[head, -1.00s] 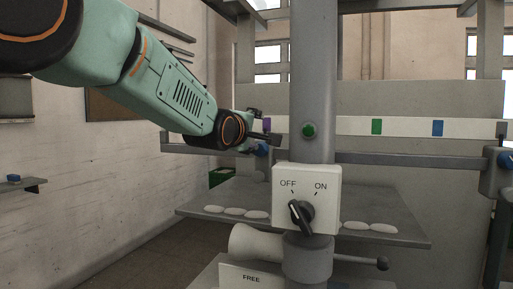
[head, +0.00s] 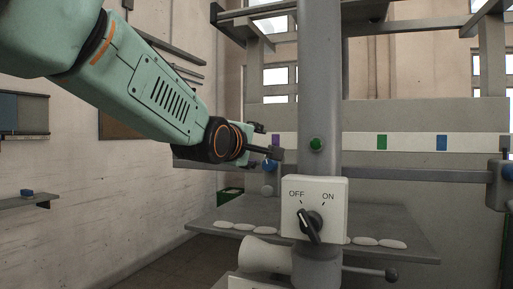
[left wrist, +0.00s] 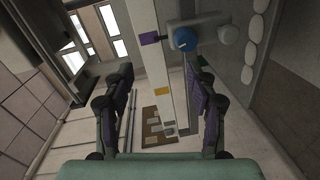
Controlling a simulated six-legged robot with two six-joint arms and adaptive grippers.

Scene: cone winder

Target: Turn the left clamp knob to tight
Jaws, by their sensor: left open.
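The left clamp knob is blue (head: 269,166) and sits on a grey clamp at the left end of the rail, left of the grey column. In the left wrist view the blue knob (left wrist: 185,39) lies ahead, near the top, right of centre. My left gripper (head: 268,147) is at the knob in the head view, its fingers partly overlapping that area. In the left wrist view the left gripper (left wrist: 163,85) is open and empty, with the knob beyond the fingertips and not between them. The knob's setting cannot be read. My right gripper is not in view.
A white switch box (head: 314,208) marked OFF and ON is on the grey column (head: 320,80). A pale cone (head: 264,255) is below it. A grey shelf (head: 400,228) holds several white oval pieces. A white strip (head: 410,142) with coloured patches runs behind.

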